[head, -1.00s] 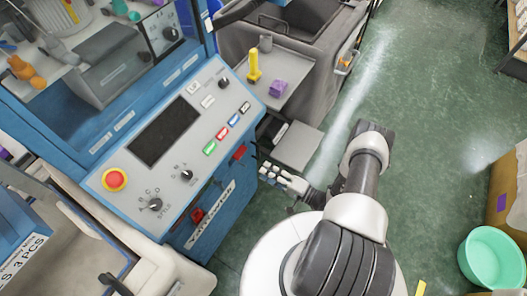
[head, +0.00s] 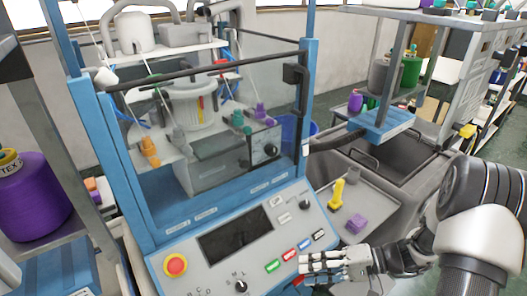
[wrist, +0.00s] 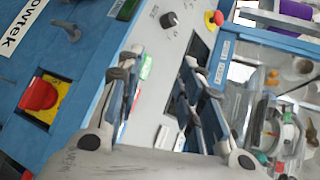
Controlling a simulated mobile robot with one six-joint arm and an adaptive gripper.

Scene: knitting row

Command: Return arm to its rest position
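My arm (head: 480,235) reaches in from the right in the head view. Its gripper (head: 308,268) points left, in front of the lower right part of the knitting machine's control panel (head: 205,262). In the wrist view, the gripper's fingers (wrist: 158,78) stand apart, with the panel showing between them and nothing held. The finger gap is hard to read in the head view. Whether the fingers touch the panel cannot be told.
A red emergency stop (head: 176,265) is on the panel. A grey tray (head: 375,212) beside the machine holds a yellow object (head: 337,194) and a purple block (head: 356,223). A dark bin (head: 395,150) stands behind. A purple yarn cone (head: 35,195) is at left.

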